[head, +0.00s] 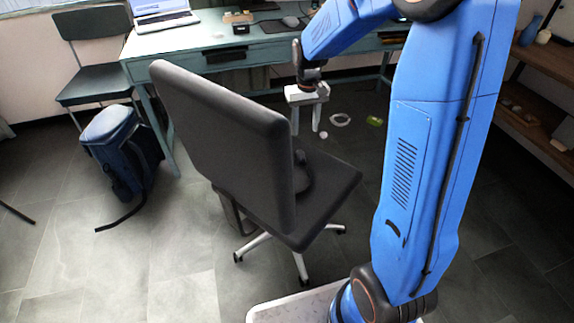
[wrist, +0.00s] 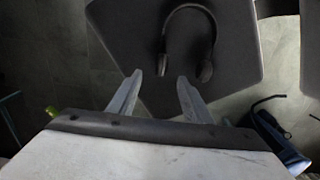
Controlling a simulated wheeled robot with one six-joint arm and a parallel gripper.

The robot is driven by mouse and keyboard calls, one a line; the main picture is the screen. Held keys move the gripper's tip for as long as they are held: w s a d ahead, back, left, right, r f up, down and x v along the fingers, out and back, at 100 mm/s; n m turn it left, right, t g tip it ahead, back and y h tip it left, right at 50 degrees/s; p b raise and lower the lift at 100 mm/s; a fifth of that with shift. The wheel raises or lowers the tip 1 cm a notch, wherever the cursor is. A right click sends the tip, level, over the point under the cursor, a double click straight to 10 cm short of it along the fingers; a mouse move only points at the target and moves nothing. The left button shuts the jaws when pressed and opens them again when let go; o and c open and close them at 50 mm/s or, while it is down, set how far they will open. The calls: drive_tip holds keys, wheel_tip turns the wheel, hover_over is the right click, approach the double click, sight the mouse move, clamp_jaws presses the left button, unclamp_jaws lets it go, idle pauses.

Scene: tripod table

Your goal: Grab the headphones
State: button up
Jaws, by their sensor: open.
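The black headphones lie on the dark seat of the office chair (head: 338,183). In the wrist view the headphones (wrist: 206,71) show as a band curving at the top with two ear cups below. In the head view they (head: 303,178) are partly hidden by the chair's backrest. Contact with the headphones cannot be seen.
The tall backrest (head: 220,140) stands in front of the seat. A green desk (head: 205,60) with a laptop (head: 160,14) is behind. A blue backpack (head: 118,150) is on the left floor, shelves (head: 535,100) at right. A white ring (head: 340,120) and green item (head: 375,121) lie on the floor.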

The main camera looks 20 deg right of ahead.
hover_over(302, 156)
drive_tip(key=f, duration=0.9)
drive_tip(key=shift+d+f, duration=0.25)
drive_tip(key=shift+d, duration=0.1)
drive_tip(key=shift+a+f, duration=0.2)
drive_tip(key=shift+f, duration=1.15)
drive_tip(key=shift+a+f, duration=0.15)
drive_tip(key=shift+f, duration=1.15)
clamp_jaws()
